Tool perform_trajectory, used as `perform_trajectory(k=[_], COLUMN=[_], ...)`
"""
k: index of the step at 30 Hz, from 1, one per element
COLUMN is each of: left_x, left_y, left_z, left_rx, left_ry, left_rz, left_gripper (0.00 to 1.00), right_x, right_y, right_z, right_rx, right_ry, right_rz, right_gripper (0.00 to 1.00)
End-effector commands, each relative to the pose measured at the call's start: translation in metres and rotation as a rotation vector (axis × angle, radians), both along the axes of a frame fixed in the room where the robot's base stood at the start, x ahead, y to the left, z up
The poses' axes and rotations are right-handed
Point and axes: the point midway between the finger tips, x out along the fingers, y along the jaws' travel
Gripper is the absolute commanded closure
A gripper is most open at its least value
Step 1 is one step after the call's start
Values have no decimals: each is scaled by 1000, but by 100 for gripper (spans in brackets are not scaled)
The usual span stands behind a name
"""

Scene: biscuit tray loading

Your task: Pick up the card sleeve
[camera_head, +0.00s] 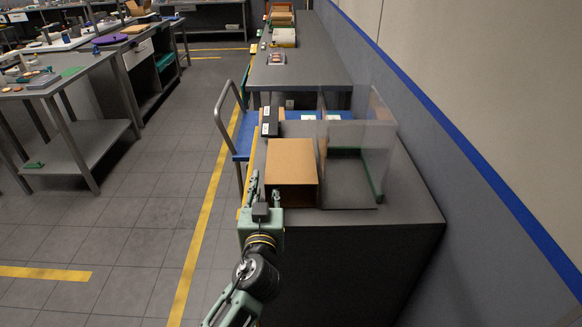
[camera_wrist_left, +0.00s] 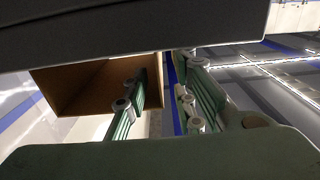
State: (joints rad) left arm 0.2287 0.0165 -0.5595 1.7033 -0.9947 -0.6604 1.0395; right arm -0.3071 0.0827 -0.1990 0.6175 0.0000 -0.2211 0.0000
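The card sleeve (camera_head: 291,160) is a brown, hollow cardboard box on the near dark counter. Its open end faces me, and its dark inside shows in the left wrist view (camera_wrist_left: 85,83). My left gripper (camera_head: 264,192) is at the sleeve's near left corner, with its fingers apart. In the left wrist view the gripper (camera_wrist_left: 165,103) has one finger in front of the sleeve's opening and the other beyond the sleeve's side wall. I cannot tell whether the first finger is inside. The gripper holds nothing. My right gripper is not in view.
A clear-walled holder (camera_head: 350,185) with a green edge stands just right of the sleeve. A black device (camera_head: 270,122) sits behind it. A blue cart (camera_head: 243,135) stands beyond the counter. The wall is at right; floor is free at left.

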Motion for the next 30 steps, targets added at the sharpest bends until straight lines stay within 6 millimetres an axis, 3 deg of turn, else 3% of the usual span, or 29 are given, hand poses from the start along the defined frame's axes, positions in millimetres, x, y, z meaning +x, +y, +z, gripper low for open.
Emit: perform_trajectory(k=[6, 14, 23, 30], left_x=[25, 28, 28, 28], left_y=[0, 0, 0, 0], left_z=[2, 0, 0, 0], left_rx=[1, 0, 0, 0], left_ry=[-1, 0, 0, 0], left_rz=[-1, -1, -1, -1], left_gripper=[76, 76, 99, 100], right_x=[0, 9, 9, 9], right_y=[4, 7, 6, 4], right_z=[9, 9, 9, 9], right_rx=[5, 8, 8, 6], right_ry=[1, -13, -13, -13], right_rz=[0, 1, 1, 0], right_gripper=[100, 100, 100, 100])
